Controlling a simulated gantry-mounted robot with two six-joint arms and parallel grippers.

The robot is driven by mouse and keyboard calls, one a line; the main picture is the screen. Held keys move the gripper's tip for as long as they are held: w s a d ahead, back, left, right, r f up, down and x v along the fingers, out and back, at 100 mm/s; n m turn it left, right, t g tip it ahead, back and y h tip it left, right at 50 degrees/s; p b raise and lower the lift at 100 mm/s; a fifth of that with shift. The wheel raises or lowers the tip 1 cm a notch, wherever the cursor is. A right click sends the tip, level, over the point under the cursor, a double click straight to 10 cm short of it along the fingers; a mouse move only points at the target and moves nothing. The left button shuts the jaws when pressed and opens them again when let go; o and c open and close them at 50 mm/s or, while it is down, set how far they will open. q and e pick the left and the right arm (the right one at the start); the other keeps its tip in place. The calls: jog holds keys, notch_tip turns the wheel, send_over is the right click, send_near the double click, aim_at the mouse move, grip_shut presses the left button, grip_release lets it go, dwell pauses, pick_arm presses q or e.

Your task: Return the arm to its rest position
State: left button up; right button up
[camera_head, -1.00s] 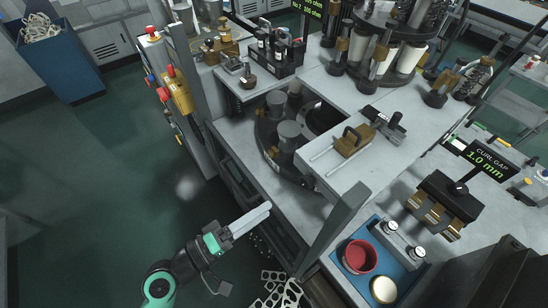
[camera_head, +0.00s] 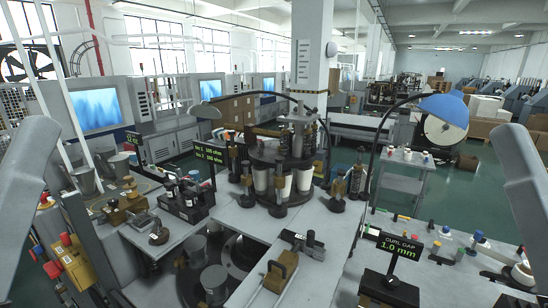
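Neither gripper shows in the head view now. Large pale grey, out-of-focus shapes rise at the left and right picture edges. They look like parts of my own arms, but I cannot tell which links. No fingers and no held object can be seen. The cup forming machine (camera_head: 283,150) stands in the middle, with white cups (camera_head: 262,181) around its turret. A lower dark turntable with grey cylinders (camera_head: 214,279) is at the bottom left of centre.
A black caddy (camera_head: 186,205) stands on the grey worktop at left. A brass-coloured block (camera_head: 281,271) lies at the front. The "CURL GAP 1.0 mm" display (camera_head: 392,244) is at lower right. A blue lamp (camera_head: 444,109) overhangs the right side. Green floor is open behind.

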pick_arm(q)
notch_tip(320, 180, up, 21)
jog(key=p, duration=2.1)
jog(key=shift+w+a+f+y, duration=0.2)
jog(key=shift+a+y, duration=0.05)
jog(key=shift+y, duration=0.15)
